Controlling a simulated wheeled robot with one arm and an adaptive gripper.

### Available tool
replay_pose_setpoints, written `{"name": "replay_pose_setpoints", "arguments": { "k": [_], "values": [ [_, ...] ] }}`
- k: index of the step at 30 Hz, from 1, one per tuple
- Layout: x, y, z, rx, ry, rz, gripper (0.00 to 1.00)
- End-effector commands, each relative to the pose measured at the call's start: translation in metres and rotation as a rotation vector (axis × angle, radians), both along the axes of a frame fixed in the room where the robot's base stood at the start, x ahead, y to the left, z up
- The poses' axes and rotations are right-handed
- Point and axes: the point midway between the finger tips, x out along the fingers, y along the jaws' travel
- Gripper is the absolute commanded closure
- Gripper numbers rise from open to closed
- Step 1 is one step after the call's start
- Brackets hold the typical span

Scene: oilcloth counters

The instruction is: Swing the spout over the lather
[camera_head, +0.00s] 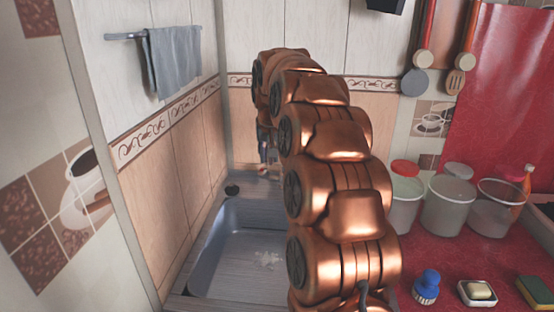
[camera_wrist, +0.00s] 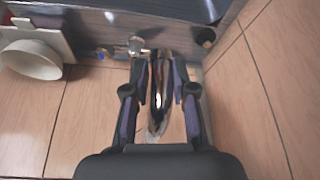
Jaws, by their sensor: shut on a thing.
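The spout (camera_wrist: 158,98) is a shiny metal tube in the wrist view, running lengthwise between the two fingers of my gripper (camera_wrist: 161,77). My gripper is shut on it. The tap body (camera_wrist: 132,47) shows just past the fingertips. In the head view, my gripper (camera_head: 267,152) is at the back of the sink, partly hidden by my copper arm, and the spout is mostly hidden there.
A dark round object (camera_head: 232,189) sits at the sink's back left corner. Tubs (camera_head: 447,205), a blue brush (camera_head: 426,287) and a soap dish (camera_head: 477,294) stand on the red counter at right. A towel (camera_head: 175,62) hangs on the left wall. The wrist view shows a pale bowl (camera_wrist: 32,62).

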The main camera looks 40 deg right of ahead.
Motion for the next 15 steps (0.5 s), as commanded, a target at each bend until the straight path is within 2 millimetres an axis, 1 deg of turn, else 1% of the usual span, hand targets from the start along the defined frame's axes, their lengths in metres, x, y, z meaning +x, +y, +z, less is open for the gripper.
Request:
{"name": "replay_pose_setpoints", "arguments": {
  "k": [3, 12, 13, 15],
  "values": [
    [0.0060, 0.0045, 0.0019, -0.005, -0.004, 0.005, 1.00],
    [0.0067, 0.0058, 0.0025, -0.004, -0.005, 0.006, 1.00],
    [0.0067, 0.0058, 0.0024, -0.004, -0.004, 0.007, 0.71],
    [0.0066, 0.0057, 0.0022, -0.004, -0.004, 0.006, 0.64]
  ]
}}
